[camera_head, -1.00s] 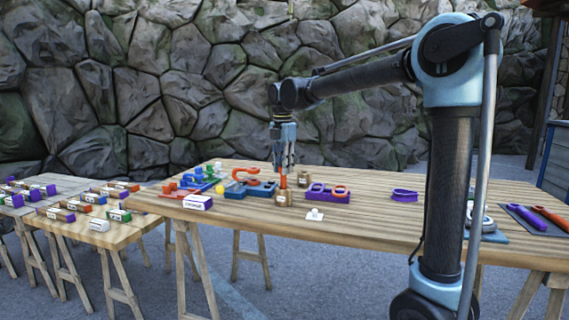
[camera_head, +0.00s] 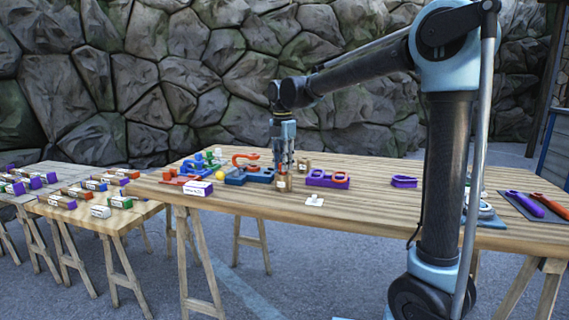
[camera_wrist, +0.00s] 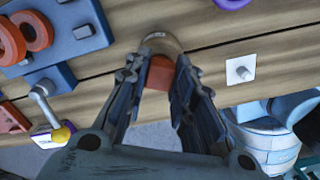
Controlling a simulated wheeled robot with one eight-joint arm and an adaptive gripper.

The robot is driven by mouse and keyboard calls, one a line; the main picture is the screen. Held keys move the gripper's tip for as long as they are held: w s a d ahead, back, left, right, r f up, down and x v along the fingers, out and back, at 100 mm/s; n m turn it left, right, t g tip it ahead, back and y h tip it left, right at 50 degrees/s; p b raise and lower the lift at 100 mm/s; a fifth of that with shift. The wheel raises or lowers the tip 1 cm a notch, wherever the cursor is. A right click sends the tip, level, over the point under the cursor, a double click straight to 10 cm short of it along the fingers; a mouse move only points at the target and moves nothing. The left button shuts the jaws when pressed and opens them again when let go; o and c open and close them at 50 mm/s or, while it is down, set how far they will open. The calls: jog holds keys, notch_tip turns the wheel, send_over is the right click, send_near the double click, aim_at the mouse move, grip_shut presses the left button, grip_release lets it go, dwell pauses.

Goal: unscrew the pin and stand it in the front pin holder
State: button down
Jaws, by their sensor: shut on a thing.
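My gripper (camera_head: 284,170) points down over the front wooden pin holder (camera_head: 284,184), at the middle of the table. In the wrist view its fingers (camera_wrist: 160,75) are shut on the orange-red pin (camera_wrist: 157,73). The pin's visible end meets the holder (camera_wrist: 162,42) or sits just over it; I cannot tell how deep it is. An orange shackle (camera_head: 246,158) stands on a blue base (camera_head: 236,179) to the left.
A second wooden holder (camera_head: 303,165) stands close behind to the right. A purple block (camera_head: 325,180) with orange rings is to the right. A white plate with a peg (camera_head: 314,201) lies in front of it. A yellow ball (camera_head: 191,175) is at left. Table right of centre is fairly clear.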

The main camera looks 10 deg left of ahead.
jog(key=shift+f, duration=0.3)
dwell(0.5)
jog(key=c, duration=1.3)
grip_release()
